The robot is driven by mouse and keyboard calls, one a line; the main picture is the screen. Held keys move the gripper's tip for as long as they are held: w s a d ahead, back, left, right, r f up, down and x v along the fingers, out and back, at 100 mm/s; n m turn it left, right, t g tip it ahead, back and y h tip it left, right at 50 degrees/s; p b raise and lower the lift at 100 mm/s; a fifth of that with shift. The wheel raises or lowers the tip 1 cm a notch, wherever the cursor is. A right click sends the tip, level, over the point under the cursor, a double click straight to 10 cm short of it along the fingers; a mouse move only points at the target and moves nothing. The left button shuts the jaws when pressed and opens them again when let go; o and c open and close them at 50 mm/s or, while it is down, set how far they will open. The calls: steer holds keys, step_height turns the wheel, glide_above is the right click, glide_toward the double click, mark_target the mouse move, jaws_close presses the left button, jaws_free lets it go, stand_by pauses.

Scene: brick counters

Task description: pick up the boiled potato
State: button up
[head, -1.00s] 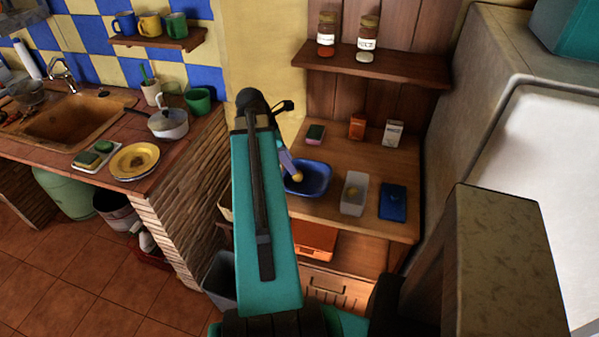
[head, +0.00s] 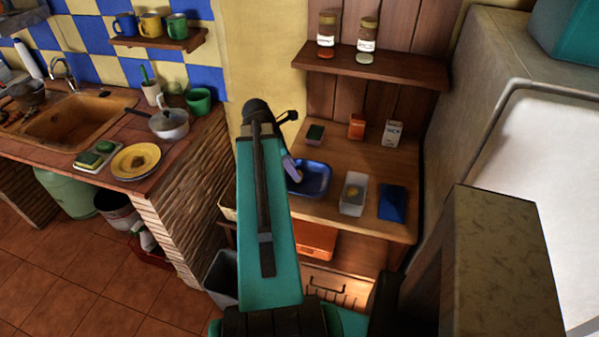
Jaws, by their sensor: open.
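My gripper (head: 292,171) shows only in part past the end of my teal arm, as a grey-purple piece over the left side of a blue bowl (head: 321,180). It is open, and its fingertips are hard to make out. A small tan patch shows at its tip, too small to tell whether it is the boiled potato. To the right, a white container (head: 350,208) holds a yellowish round thing (head: 353,191). A yellow plate (head: 126,171) on the left counter bears a brownish lump (head: 138,161). I cannot tell which of these is the potato.
A blue flat object (head: 392,203) lies right of the container. A green-topped block (head: 315,134), an orange box (head: 356,126) and a white carton (head: 393,132) stand behind. A shelf (head: 400,74) with two jars hangs above. The wooden counter's middle is clear.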

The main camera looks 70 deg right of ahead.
steer(key=shift+p+x, duration=0.5)
steer(key=shift+x, duration=1.1)
steer(key=shift+c, duration=0.5)
steer(key=c, duration=0.7)
